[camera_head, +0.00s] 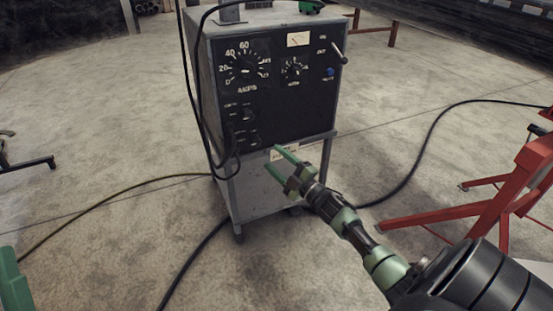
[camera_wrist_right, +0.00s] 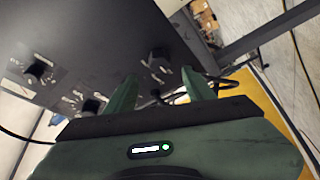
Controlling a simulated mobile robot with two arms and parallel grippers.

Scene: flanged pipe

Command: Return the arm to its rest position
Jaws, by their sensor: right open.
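My right gripper (camera_head: 279,163) is open and empty, with two green fingers pointing at the lower front of the welding machine (camera_head: 265,95). My right arm comes in from the lower right. In the right wrist view the two fingers (camera_wrist_right: 160,92) stand apart, with the machine's dark front panel (camera_wrist_right: 90,45) and its knobs and sockets beyond them. I cannot tell whether the fingertips touch the machine. A green part (camera_head: 12,283) at the lower left edge may belong to my left arm; no left gripper fingers show.
The welding machine stands on a grey wheeled cart (camera_head: 284,180). A black cable (camera_head: 425,150) runs over the floor to the right, and a yellow-green one (camera_head: 110,190) runs left. A red stand (camera_head: 490,205) is at the right. Bare concrete floor (camera_head: 100,110) is open at the left.

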